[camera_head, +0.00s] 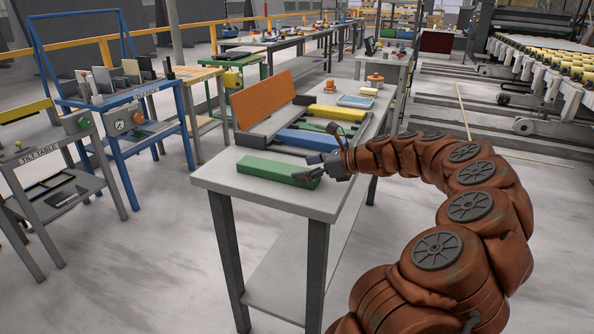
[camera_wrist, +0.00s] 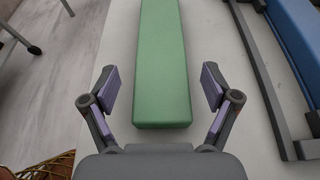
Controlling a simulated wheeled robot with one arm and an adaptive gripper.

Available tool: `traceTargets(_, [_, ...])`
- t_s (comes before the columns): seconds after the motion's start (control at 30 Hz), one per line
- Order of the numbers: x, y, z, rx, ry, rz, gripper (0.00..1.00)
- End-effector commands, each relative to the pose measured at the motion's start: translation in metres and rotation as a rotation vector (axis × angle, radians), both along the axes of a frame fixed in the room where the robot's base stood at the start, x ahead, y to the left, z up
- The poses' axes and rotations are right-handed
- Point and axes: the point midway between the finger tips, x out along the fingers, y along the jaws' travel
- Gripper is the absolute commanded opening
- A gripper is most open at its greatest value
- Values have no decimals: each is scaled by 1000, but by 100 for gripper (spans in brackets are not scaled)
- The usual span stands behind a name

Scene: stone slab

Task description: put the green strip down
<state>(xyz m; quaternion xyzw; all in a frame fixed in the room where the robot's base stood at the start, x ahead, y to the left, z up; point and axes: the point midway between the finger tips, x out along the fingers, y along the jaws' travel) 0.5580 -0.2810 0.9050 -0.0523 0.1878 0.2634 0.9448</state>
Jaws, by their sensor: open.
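The green strip (camera_head: 277,171) lies flat on the near end of the grey table (camera_head: 222,182) in the head view. In the wrist view the green strip (camera_wrist: 162,60) runs away from me, with its near end between my fingers. My gripper (camera_head: 318,166) is at the strip's right end in the head view. In the wrist view my gripper (camera_wrist: 160,90) is open, one finger on each side of the strip, with a gap showing on both sides. Nothing is held.
A grey rack with a blue strip (camera_head: 304,139) lies just behind the green strip; the blue strip also shows in the wrist view (camera_wrist: 302,30). A yellow strip (camera_head: 336,113) and an upright orange panel (camera_head: 263,99) are farther back. A blue-framed stand (camera_head: 120,110) is left.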

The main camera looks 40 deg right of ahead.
Motion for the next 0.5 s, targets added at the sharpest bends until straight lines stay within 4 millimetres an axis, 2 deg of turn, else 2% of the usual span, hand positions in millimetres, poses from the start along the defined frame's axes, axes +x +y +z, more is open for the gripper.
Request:
traceTargets(0.1, [-20,-14,11,-3,-2,-7,87])
traceTargets(0.3, [-48,-31,24,-2,-1,-6,87])
traceTargets(0.5, [-66,-41,32,-1,-1,-3,87])
